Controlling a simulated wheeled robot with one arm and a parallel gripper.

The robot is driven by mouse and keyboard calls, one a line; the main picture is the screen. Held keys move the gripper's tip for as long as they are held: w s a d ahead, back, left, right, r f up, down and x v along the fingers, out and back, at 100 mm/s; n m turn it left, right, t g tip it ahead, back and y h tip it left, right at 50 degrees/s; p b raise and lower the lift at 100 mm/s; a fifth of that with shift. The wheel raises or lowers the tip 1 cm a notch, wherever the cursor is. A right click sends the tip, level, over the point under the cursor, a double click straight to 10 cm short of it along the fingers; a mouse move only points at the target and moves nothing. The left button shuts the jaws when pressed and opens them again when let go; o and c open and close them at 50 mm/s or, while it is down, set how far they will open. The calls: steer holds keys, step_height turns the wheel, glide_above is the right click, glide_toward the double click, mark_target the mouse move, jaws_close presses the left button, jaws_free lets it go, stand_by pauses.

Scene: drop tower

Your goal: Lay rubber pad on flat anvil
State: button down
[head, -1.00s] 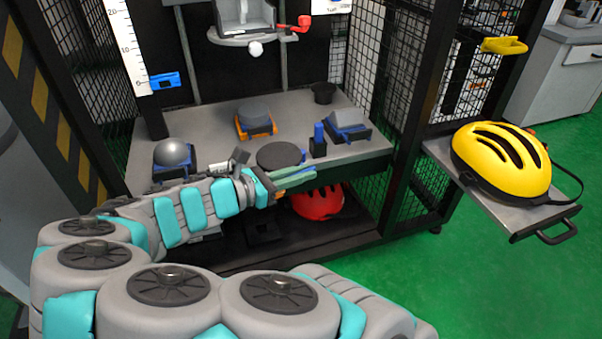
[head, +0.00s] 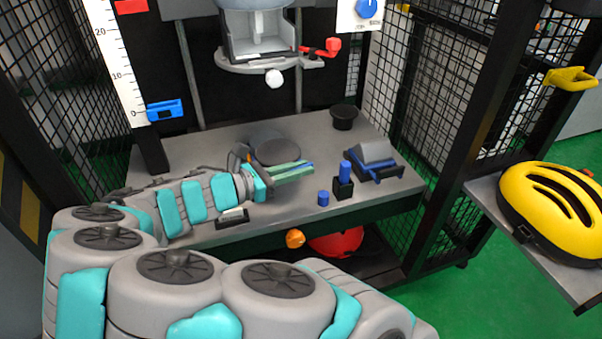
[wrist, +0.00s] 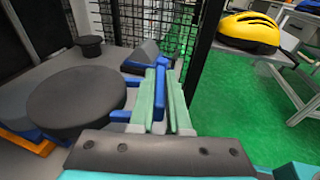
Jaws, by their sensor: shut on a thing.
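The rubber pad (head: 278,152) is a dark round disc with a blue tab; it fills the left of the wrist view (wrist: 75,98). My gripper (head: 312,168) is shut on the blue tab, which shows between its green fingers in the wrist view (wrist: 158,95). The pad is held level at the flat anvil (head: 262,136), a grey block mostly hidden behind the pad and my arm. Its orange cradle (wrist: 28,142) shows under the pad's left edge in the wrist view. I cannot tell whether pad and anvil touch.
A wedge-shaped anvil in a blue cradle (head: 374,163) stands right, with a blue peg in a black block (head: 343,183) nearer. A black cup (head: 343,118) stands at the back. The carriage (head: 258,45) hangs above. A yellow helmet (head: 550,205) rests on the side shelf.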

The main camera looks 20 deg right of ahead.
mark_target(282, 139)
steer(key=shift+w+f+b, duration=0.15)
steer(key=shift+w+b, duration=0.05)
steer(key=shift+w, duration=1.95)
steer(key=shift+w+f+b, duration=0.15)
steer(key=shift+w, duration=2)
steer(key=shift+w+f+b, duration=0.15)
steer(key=shift+w+b, duration=0.05)
steer(key=shift+w, duration=2.25)
steer(key=shift+w+f, duration=0.2)
steer(key=shift+f, duration=1.1)
steer(key=shift+f, duration=0.1)
steer(key=c, duration=0.8)
jaws_free()
